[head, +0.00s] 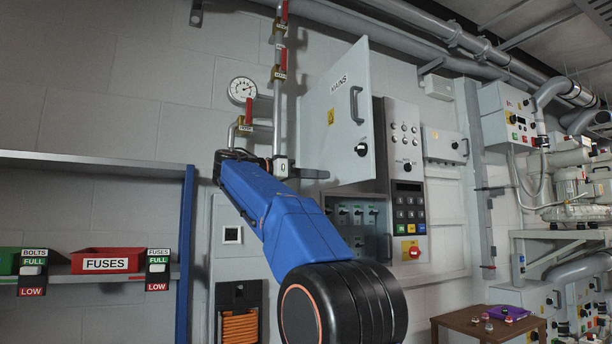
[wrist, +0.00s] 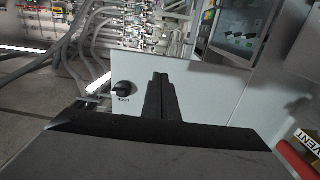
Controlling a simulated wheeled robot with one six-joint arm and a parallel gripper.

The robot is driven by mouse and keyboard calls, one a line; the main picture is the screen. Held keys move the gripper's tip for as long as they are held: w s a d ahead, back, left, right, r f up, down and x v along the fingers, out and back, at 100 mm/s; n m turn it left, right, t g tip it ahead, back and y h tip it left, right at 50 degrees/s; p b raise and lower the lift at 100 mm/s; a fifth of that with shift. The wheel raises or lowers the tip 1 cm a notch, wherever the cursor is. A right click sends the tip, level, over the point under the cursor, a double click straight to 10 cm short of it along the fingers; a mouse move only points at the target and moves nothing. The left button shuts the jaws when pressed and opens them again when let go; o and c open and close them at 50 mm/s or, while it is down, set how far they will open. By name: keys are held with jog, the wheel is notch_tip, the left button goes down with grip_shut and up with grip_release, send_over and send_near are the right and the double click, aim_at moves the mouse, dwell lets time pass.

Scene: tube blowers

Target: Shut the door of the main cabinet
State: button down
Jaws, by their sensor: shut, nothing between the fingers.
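The main cabinet's door (head: 340,125) is a pale grey panel marked MAINS, with a dark handle and a black knob near its right edge. It stands open, swung out toward me from its left side. The open cabinet (head: 355,215) shows a panel of switches below and behind the door. My gripper (head: 322,174) is shut and empty at the door's lower left, on the marked side. In the wrist view, the shut fingers (wrist: 161,78) point at a pale panel (wrist: 205,92) with a black knob, apparently the door. I cannot tell whether they touch it.
Vertical pipes with red valve levers (head: 249,110) and a gauge (head: 242,90) stand left of the door. A keypad panel (head: 408,200) is to its right. A shelf with a red FUSES bin (head: 107,260) is at left. A small table (head: 490,325) is at lower right.

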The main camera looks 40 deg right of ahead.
aim_at(350, 177)
jog(key=x, duration=0.7)
jog(key=shift+d, duration=0.15)
jog(key=shift+s, duration=0.1)
